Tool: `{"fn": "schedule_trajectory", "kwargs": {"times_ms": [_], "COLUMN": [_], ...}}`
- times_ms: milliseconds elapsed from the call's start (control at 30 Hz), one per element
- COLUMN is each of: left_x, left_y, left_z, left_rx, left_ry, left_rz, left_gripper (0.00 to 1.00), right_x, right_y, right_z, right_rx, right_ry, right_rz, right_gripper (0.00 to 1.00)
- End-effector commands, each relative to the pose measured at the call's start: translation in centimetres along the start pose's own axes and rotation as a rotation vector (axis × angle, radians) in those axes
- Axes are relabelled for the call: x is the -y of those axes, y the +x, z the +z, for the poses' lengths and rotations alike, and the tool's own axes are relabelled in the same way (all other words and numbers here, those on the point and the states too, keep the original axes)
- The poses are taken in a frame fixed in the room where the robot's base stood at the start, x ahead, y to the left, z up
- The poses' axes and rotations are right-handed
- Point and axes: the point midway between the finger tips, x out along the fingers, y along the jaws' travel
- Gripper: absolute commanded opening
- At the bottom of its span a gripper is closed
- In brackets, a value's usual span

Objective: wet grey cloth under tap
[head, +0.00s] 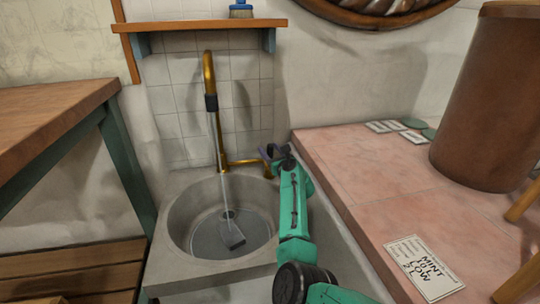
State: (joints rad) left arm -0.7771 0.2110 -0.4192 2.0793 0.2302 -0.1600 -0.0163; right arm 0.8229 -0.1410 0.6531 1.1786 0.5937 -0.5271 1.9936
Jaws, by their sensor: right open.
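A grey cloth (234,239) appears as a small dark grey piece low in the round stone basin (180,215). A brass tap (218,140) with a dark band stands over the basin. A thin pale streak, which looks like running water, drops from its lower end towards the cloth. My right gripper (273,153) is open at the back right of the basin, close to the end of the tap's brass side pipe (245,162). I cannot tell whether it touches the pipe. The gripper is apart from the cloth. My left gripper is out of view.
A pink tiled counter (345,170) at right bears a large brown vessel (485,100), several small cards and a lettered card (424,267). A wooden table (50,115) stands at left above a slatted bench (75,270). A shelf (200,25) hangs over the tap.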

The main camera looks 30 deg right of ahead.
Motion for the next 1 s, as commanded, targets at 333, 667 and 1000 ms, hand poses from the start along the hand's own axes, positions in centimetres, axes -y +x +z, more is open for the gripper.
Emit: {"fn": "schedule_trajectory", "kwargs": {"times_ms": [333, 667, 1000], "left_x": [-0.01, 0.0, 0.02], "left_y": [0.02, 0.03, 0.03], "left_z": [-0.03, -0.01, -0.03], "left_rx": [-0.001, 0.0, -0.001], "left_ry": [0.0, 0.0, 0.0], "left_rz": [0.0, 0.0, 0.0], "left_gripper": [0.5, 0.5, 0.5], "right_x": [0.0, -0.01, -0.02], "right_y": [0.08, 0.06, 0.06], "right_z": [0.05, 0.02, -0.02], "right_rx": [0.0, -0.001, -0.001], "right_ry": [0.0, 0.0, 0.0], "right_rz": [0.0, 0.0, 0.001], "right_gripper": [0.15, 0.0, 0.0]}}
